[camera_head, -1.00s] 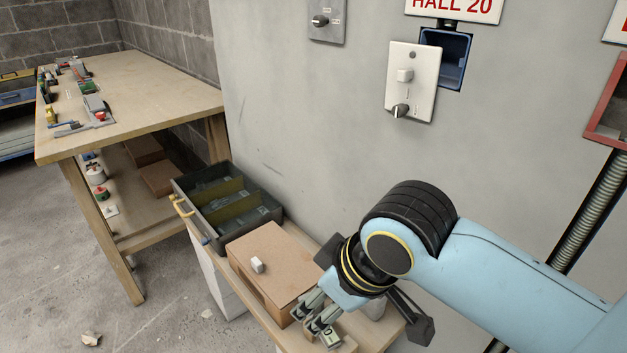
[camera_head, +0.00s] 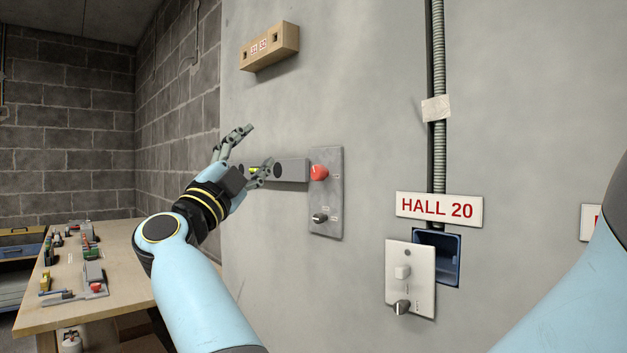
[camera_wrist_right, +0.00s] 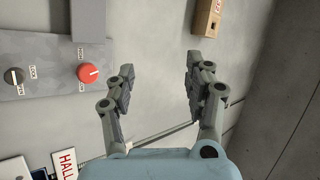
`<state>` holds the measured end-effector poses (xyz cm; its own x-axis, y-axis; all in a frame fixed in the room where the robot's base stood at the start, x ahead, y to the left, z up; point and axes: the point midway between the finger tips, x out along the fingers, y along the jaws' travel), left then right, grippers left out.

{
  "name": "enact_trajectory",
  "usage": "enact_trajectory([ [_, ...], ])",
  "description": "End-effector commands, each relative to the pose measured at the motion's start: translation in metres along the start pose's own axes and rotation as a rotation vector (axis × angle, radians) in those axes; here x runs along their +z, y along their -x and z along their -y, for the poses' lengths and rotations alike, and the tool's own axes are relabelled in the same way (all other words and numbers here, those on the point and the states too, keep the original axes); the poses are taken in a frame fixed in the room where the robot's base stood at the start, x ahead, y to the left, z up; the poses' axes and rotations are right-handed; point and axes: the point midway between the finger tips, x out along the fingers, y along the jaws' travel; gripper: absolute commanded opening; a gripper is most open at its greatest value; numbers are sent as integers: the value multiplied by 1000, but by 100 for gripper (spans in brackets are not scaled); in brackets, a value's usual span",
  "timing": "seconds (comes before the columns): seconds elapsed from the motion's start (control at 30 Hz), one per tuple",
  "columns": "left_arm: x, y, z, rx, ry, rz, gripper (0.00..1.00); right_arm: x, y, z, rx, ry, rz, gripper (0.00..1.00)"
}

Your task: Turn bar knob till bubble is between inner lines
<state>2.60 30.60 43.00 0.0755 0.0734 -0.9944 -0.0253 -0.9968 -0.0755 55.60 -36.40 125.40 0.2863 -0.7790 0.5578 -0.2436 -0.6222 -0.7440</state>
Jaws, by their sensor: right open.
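A grey bar (camera_head: 292,170) juts left from a grey wall plate (camera_head: 327,200) and carries a small yellow-green vial (camera_head: 254,171). The bubble and its lines are too small to read. A red knob (camera_head: 319,172) sits at the bar's plate end; in the right wrist view the red knob (camera_wrist_right: 89,73) is left of my fingers. A dark knob (camera_head: 320,217) is below it.
A wooden block (camera_head: 270,47) is fixed on the wall above. The HALL 20 sign (camera_head: 439,209), a white switch plate (camera_head: 410,280) and a blue recessed box (camera_head: 449,262) are at lower right. A conduit (camera_head: 439,90) runs up the wall. A workbench (camera_head: 120,292) stands at left.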

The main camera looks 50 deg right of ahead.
Motion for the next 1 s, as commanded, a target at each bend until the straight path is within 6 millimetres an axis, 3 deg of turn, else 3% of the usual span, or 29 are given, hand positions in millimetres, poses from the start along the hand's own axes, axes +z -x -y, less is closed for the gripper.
enact_trajectory([
  [0.07,0,0,0,0,0,0,48,-5,-8,-12,213,-11,-84,53],
  [0.2,0,0,0,0,0,0,48,-8,1,-30,517,11,-154,53],
  [0.33,0,0,0,0,0,0,48,-8,13,-37,670,34,-172,53],
  [0.53,-1,2,0,0,0,-1,48,-12,6,-48,714,45,-180,53],
  [1.0,-3,12,2,-1,0,-3,48,-27,-56,-102,710,43,-180,53],
])
